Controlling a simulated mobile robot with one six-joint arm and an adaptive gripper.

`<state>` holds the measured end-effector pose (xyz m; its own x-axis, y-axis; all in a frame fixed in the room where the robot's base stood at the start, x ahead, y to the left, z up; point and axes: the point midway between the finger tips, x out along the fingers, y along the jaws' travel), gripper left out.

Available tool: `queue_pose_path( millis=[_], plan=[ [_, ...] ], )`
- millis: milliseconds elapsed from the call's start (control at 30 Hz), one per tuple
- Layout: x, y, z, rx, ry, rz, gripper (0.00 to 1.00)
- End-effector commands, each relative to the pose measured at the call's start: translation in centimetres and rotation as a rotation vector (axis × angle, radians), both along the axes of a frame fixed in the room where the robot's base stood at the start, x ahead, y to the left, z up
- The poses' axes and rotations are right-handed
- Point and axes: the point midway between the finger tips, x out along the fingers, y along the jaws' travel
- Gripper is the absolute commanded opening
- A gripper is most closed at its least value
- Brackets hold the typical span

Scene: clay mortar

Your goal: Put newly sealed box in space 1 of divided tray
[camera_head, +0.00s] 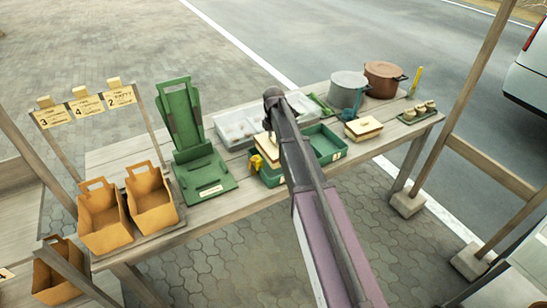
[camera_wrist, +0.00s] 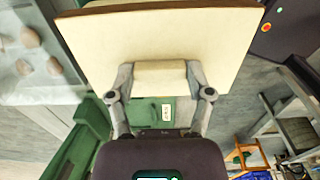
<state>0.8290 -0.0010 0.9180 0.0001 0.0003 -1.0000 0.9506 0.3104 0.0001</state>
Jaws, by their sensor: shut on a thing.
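In the wrist view, my gripper (camera_wrist: 160,75) is shut on the cream knob of a box with a wide cream lid (camera_wrist: 100,40). The lid hides the box's sides. In the head view, this cream-lidded box (camera_head: 267,148) shows left of my arm, over or in the left part of the green divided tray (camera_head: 335,157); I cannot tell if it touches the tray. My arm hides the tray's middle and my fingers. The right compartment looks empty. A yellow tag (camera_head: 255,161) stands at the tray's left end. Another cream-lidded box (camera_head: 363,128) sits right of the tray.
A pale tray (camera_head: 236,130) lies behind the green tray. A green stand (camera_head: 205,175) is to the left, with orange-brown bags (camera_head: 152,200) beyond it. A grey pot (camera_head: 348,90) and a brown pot (camera_head: 384,78) stand at the back right. Small jars (camera_head: 419,112) stand on a board.

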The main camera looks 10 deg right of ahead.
Motion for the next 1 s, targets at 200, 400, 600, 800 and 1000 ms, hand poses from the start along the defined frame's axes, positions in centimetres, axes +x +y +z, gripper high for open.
queue_pose_path(
  millis=[200, 400, 600, 800, 1000],
  plan=[
    [0.0, 0.0, -2.5, 0.0, 0.0, -0.001, 0.06],
    [0.0, -0.1, -3.1, 0.0, 0.0, -0.001, 0.06],
    [0.0, -0.1, -3.1, 0.0, 0.0, -0.001, 0.06],
    [0.0, -0.1, -3.1, 0.0, 0.0, -0.001, 0.06],
    [0.0, -0.1, -4.1, 0.0, 0.0, -0.002, 0.06]
  ],
)
